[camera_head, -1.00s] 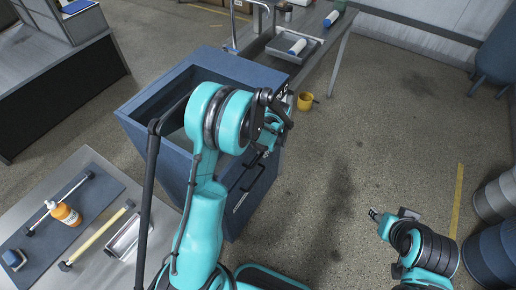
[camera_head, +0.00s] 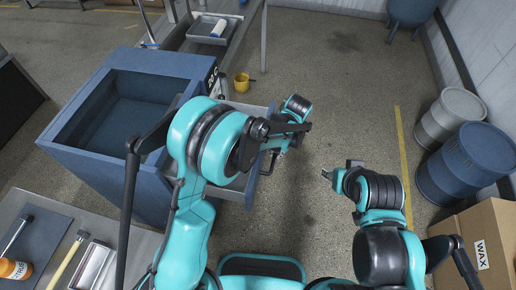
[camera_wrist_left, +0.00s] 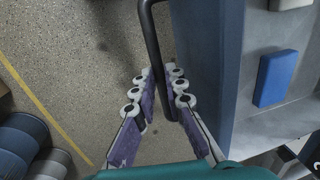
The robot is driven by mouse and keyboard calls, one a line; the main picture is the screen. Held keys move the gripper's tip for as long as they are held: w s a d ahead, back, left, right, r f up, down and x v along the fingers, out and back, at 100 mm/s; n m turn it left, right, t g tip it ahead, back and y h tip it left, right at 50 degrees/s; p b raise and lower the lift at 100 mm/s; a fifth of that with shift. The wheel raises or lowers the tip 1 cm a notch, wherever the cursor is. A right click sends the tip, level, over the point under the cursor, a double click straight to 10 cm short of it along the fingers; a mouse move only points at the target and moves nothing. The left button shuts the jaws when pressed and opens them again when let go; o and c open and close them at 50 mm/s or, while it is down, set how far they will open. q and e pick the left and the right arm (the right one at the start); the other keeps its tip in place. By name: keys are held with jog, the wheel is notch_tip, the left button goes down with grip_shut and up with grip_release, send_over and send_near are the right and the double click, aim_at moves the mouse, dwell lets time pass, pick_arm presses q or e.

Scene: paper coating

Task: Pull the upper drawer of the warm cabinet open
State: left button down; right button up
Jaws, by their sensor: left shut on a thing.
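The warm cabinet (camera_head: 115,170) is a dark blue box with an open well in its top, left of centre in the head view. Its upper drawer (camera_head: 252,188) stands pulled out to the right, partly hidden behind my left arm. In the left wrist view the drawer front (camera_wrist_left: 200,60) is blue and the inside is grey. My left gripper (camera_wrist_left: 165,100) is shut on the black bar handle (camera_wrist_left: 151,40) of the drawer. It also shows in the head view (camera_head: 276,153). My right gripper (camera_head: 326,174) hangs over bare floor, apart from the drawer; its jaws are too small to read.
A yellow mug (camera_head: 241,83) is behind the cabinet. A bench with an orange bottle (camera_head: 14,269) stands at front left. Drums (camera_head: 467,165) and a wax box (camera_head: 480,245) stand right. The floor between is clear.

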pick_arm(q)
jog(key=shift+s+d, duration=0.15)
jog(key=shift+d, duration=0.9)
jog(key=shift+s+d, duration=0.1)
jog(key=shift+d, duration=0.95)
jog(key=c, duration=1.6)
grip_release()
jog(key=r, duration=0.4)
jog(key=d+r, duration=0.1)
jog(key=r, duration=0.3)
jog(key=d+r, duration=0.1)
jog(key=r, duration=0.2)
jog(key=shift+s+d+r, duration=0.1)
jog(key=shift+s+r, duration=0.05)
jog(key=shift+r, duration=0.25)
